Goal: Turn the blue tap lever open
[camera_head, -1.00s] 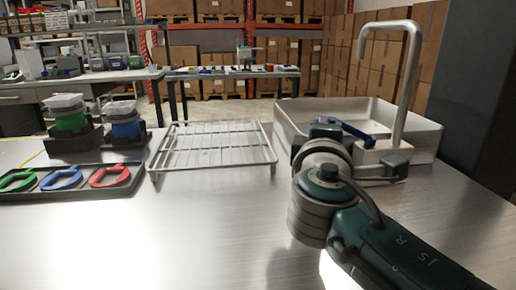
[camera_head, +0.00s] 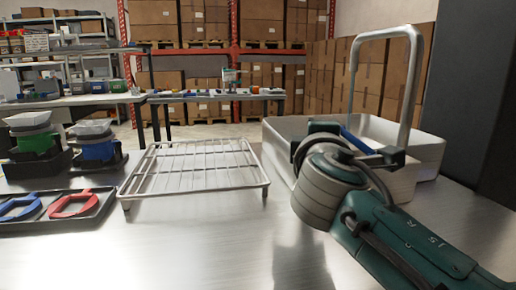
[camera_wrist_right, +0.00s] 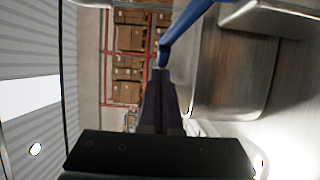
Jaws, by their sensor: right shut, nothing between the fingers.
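The blue tap lever (camera_head: 357,142) shows partly in the head view, behind my right wrist and beside the metal tap spout (camera_head: 412,90). In the right wrist view the lever (camera_wrist_right: 187,28) runs down from the top edge to an end near the picture's middle. My right gripper (camera_wrist_right: 161,76) is shut and empty, its dark fingertips at or very near that end. I cannot tell whether they touch. In the head view my right wrist hides the fingers and the tap's base. My left gripper is not in view.
A metal sink (camera_head: 430,150) stands around the tap. A wire rack (camera_head: 195,172) lies to the left on the steel counter. A dark tray (camera_head: 95,212) with coloured rings and dispensers with green (camera_head: 37,143) and blue (camera_head: 97,150) parts stand farther left. The front counter is clear.

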